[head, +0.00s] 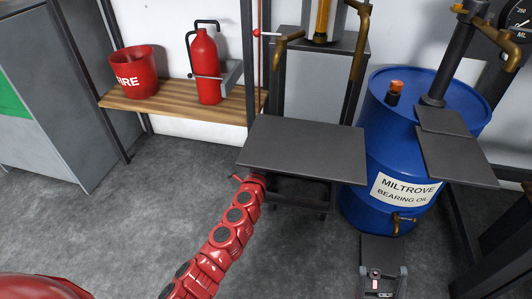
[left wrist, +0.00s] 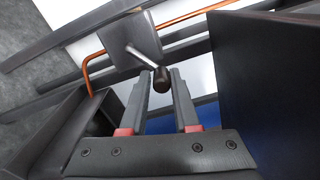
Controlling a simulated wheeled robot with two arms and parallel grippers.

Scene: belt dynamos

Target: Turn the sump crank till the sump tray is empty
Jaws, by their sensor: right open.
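My left arm reaches in from the bottom in the head view, and its wrist goes under the dark grey plate, which hides the gripper there. In the left wrist view my left gripper (left wrist: 161,88) is open, its two fingers apart. A dark knob on a metal rod, seemingly the sump crank (left wrist: 161,80), shows between the fingertips; I cannot tell whether they touch it. A dark tray-like frame, perhaps the sump tray (head: 300,190), stands under the plate, and its contents are hidden. My right gripper (head: 383,275) is open at the bottom right, with nothing visible in it.
The dark grey plate (head: 300,148) overhangs my left wrist. A blue oil drum (head: 400,150) with a brass tap (head: 405,220) stands right of it. A wooden shelf (head: 175,97) holds a red bucket (head: 136,72) and a red extinguisher (head: 205,65). The floor at left is clear.

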